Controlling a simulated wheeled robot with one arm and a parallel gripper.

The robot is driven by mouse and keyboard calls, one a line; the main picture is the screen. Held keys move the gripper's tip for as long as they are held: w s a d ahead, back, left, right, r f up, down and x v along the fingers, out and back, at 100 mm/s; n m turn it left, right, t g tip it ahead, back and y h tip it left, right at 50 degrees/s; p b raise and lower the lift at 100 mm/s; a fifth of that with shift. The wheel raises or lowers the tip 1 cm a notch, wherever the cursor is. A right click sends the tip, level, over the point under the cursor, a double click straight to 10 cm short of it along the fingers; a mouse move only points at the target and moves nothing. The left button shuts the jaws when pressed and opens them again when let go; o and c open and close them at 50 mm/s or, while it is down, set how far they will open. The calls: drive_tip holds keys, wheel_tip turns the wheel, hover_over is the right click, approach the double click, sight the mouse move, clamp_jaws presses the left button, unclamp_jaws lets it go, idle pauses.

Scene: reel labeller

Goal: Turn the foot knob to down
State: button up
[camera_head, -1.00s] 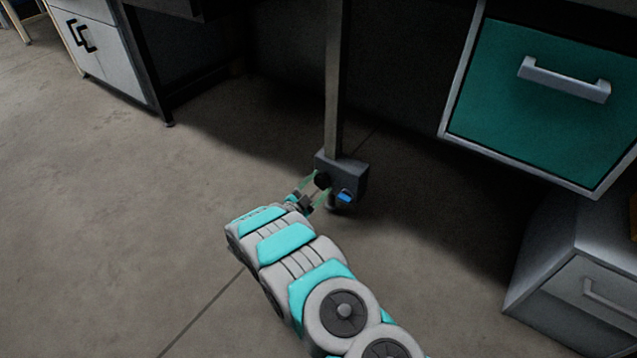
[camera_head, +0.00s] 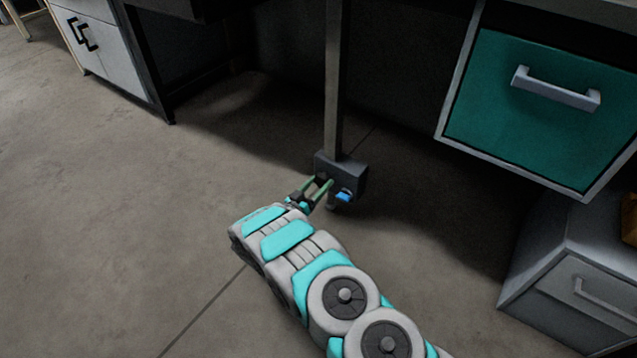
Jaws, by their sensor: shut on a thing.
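The foot knob (camera_head: 321,179) is a small dark knob on the front left of a grey block at the bottom of a table leg, close to the floor. My gripper (camera_head: 318,184) is shut on it, with one green finger on each side. The fingers and the small size hide most of the knob, so I cannot read which way it points. The grey foot block (camera_head: 351,174) carries a blue part (camera_head: 344,196) on its front, just right of my gripper.
The metal leg (camera_head: 334,80) rises from the block. A teal drawer (camera_head: 530,130) hangs at the upper right, above a grey cabinet (camera_head: 570,290) at the lower right. A white cabinet (camera_head: 105,60) stands at the back left. The floor on the left is free.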

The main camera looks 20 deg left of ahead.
drive_tip(key=n, duration=0.3)
drive_tip(key=shift+n, duration=0.4)
drive_tip(key=n, duration=0.3)
drive_tip(key=shift+n+p, duration=0.3)
drive_tip(key=shift+p, duration=0.05)
drive_tip(key=n, duration=0.3)
drive_tip(key=shift+n, duration=2.1)
drive_tip(key=o, duration=1.4)
drive_tip(key=shift+c, duration=0.2)
drive_tip(key=v, duration=0.7)
drive_tip(key=shift+s+p, duration=0.35)
drive_tip(key=shift+s, duration=0.05)
